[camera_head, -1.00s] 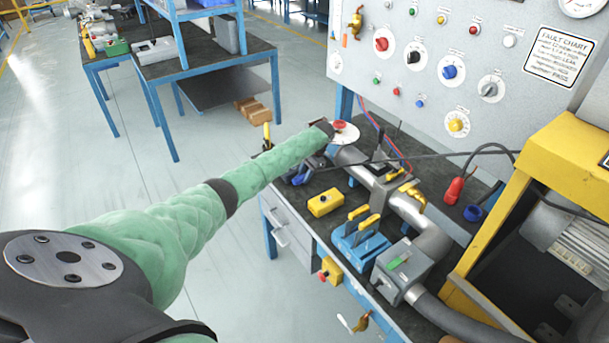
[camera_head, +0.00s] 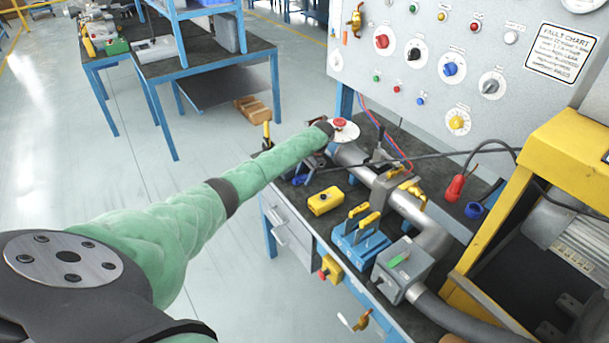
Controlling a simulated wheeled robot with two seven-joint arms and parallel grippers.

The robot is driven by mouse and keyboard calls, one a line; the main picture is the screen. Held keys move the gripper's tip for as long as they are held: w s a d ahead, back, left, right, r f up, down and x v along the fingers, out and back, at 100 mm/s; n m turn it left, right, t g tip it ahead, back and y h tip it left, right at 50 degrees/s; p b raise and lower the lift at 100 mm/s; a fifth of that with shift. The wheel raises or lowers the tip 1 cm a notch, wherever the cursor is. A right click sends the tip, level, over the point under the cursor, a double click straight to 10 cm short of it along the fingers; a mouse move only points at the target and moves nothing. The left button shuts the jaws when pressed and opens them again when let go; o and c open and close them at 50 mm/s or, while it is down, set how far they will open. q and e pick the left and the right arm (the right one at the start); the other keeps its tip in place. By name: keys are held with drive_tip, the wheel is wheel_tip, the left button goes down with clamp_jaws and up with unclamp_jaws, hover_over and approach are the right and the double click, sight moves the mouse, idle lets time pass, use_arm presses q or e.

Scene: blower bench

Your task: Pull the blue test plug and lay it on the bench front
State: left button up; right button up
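My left arm reaches in from the left, over the bench's far left corner. Its wrist ends beside a red button on a white disc (camera_head: 344,131). My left gripper (camera_head: 313,163) is small and dark below the wrist, mostly hidden by the arm; its fingers cannot be made out. A small blue piece (camera_head: 299,179) shows right by it, possibly the test plug; I cannot tell if it is gripped. Another blue round fitting (camera_head: 475,210) lies at the right, beside a red plug (camera_head: 455,188) on a black cable. The bench (camera_head: 345,279) front edge is partly visible. My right gripper is out of view.
A grey pipe (camera_head: 408,207) runs along the bench. A yellow box (camera_head: 325,201), a blue fixture with yellow handles (camera_head: 360,238) and a grey box (camera_head: 403,270) crowd the front. A control panel (camera_head: 400,28) stands behind; a yellow frame (camera_head: 570,160) blocks the right.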

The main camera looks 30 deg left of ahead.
use_arm(q)
drive_tip(key=shift+r, duration=0.1)
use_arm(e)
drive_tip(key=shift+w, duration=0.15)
use_arm(q)
drive_tip(key=shift+w+d+r+b, duration=0.1)
drive_tip(key=shift+w+r+b, duration=0.05)
drive_tip(key=shift+r+b, duration=0.15)
drive_tip(key=b+v, duration=0.2)
drive_tip(key=v, duration=0.3)
drive_tip(key=shift+w+r, duration=0.1)
drive_tip(key=shift+r, duration=0.15)
drive_tip(key=shift+w+d+r, duration=0.2)
drive_tip(key=shift+r, duration=0.5)
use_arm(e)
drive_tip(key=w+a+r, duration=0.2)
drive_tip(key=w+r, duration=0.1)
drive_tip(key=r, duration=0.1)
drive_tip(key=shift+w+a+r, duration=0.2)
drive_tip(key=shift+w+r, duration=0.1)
